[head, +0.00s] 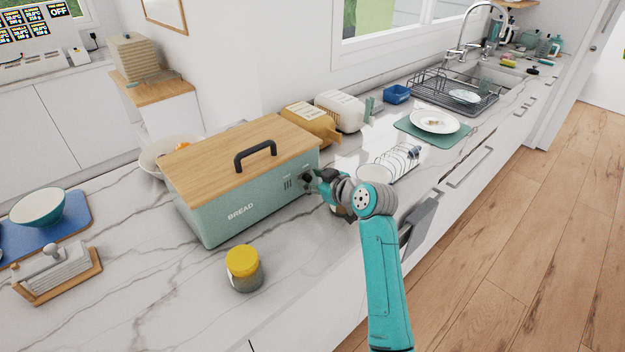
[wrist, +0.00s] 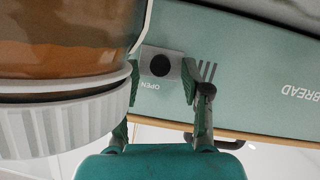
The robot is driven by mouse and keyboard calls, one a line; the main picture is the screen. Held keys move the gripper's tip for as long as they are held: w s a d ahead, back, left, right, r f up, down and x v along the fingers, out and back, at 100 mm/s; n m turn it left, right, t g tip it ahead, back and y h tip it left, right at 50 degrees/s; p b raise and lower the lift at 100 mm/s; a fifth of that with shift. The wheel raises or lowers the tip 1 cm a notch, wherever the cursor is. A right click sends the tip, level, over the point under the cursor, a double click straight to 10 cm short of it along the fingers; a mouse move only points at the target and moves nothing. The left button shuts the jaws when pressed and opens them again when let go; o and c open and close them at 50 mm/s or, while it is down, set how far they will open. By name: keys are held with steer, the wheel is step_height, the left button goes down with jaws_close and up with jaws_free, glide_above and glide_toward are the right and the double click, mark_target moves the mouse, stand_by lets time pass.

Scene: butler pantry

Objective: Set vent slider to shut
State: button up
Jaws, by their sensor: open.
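The green bread bin (head: 236,205) with a wooden lid stands on the marble counter. Its vent slider shows in the wrist view as a round black knob (wrist: 161,65) on a light grey plate marked "OPEN" (wrist: 150,86). Dark vent slots (wrist: 212,70) are beside it, partly hidden by a finger. My gripper (wrist: 160,82) is open, one finger on each side of the knob and plate, with nothing clearly gripped. In the head view my gripper (head: 309,182) is at the right end of the bin's front, hiding the slider.
A jar of brown contents with a white ribbed lid (wrist: 62,125) is close beside my gripper in the wrist view. A yellow-lidded jar (head: 243,266) stands in front of the bin. A toast rack (head: 403,160) and a tan toaster (head: 308,124) are to the right.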

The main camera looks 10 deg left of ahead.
steer(key=shift+w+a+f, duration=0.1)
jaws_close()
